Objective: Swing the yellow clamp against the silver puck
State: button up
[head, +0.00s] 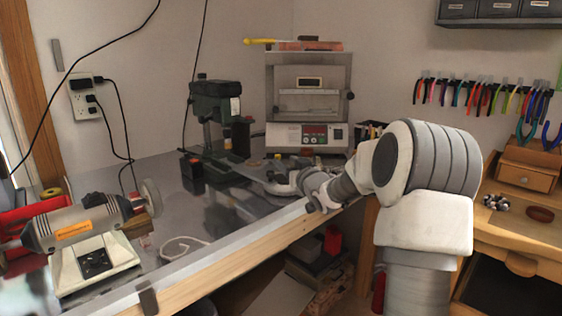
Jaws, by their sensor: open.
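My gripper (313,203) is at the end of my arm, over the front edge of the workbench. Its fingers are small in the head view, and it reads as open. Just left of and behind it, a pale silver round thing (280,185) sits on the bench; it may be the silver puck, partly covered by my gripper and wrist. I cannot make out a yellow clamp for certain. A yellow-handled tool (260,41) lies on top of the kiln, well away from my gripper. I cannot tell whether my gripper touches anything.
A green drill press (215,115) and a kiln (307,100) stand at the back of the grey bench (215,210). A wooden bench (510,232) is at right.

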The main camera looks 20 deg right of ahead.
aim_at(279, 156)
jog(key=shift+w, duration=2.15)
grip_shut()
